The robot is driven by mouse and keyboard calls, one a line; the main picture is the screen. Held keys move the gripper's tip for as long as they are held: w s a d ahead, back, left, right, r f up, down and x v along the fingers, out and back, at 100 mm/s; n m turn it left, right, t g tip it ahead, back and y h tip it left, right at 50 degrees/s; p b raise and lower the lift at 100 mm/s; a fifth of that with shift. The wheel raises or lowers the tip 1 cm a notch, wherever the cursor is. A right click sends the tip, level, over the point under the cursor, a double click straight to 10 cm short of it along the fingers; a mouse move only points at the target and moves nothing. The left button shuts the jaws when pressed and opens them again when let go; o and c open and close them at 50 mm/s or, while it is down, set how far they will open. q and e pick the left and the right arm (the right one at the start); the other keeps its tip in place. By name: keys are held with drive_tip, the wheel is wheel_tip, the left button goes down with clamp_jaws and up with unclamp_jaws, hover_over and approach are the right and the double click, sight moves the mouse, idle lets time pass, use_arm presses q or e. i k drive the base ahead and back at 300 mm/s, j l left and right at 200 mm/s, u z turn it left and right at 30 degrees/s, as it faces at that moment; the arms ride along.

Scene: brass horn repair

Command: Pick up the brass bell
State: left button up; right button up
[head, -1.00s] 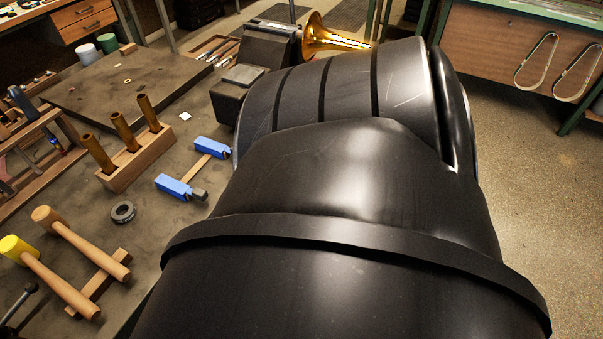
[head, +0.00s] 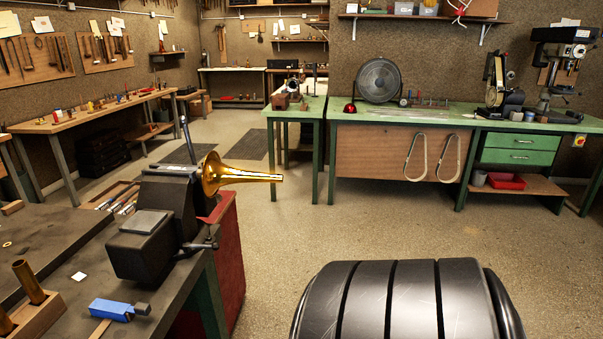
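The brass bell (head: 232,175) is a shiny golden horn flare in the head view, left of centre. It lies about level, with its wide mouth to the left and its narrow end pointing right, out over the floor. Its mouth is right beside the dark bench vise (head: 168,205) at the bench corner; whether the vise grips it or it only sits against it, I cannot tell. A black ribbed part of my own arm shows at the bottom right, apart from the bell. Neither of my grippers is in view.
The near workbench (head: 62,245) fills the lower left, with a blue-handled tool (head: 112,310) and a wooden block of brass tubes (head: 30,282). A red cabinet (head: 229,262) stands below the vise. A green-topped bench (head: 450,115) runs along the back. The floor (head: 275,270) between is clear.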

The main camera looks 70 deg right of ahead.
sight(216, 175)
drive_tip(key=j+z, duration=0.1)
drive_tip(key=z, duration=1.65)
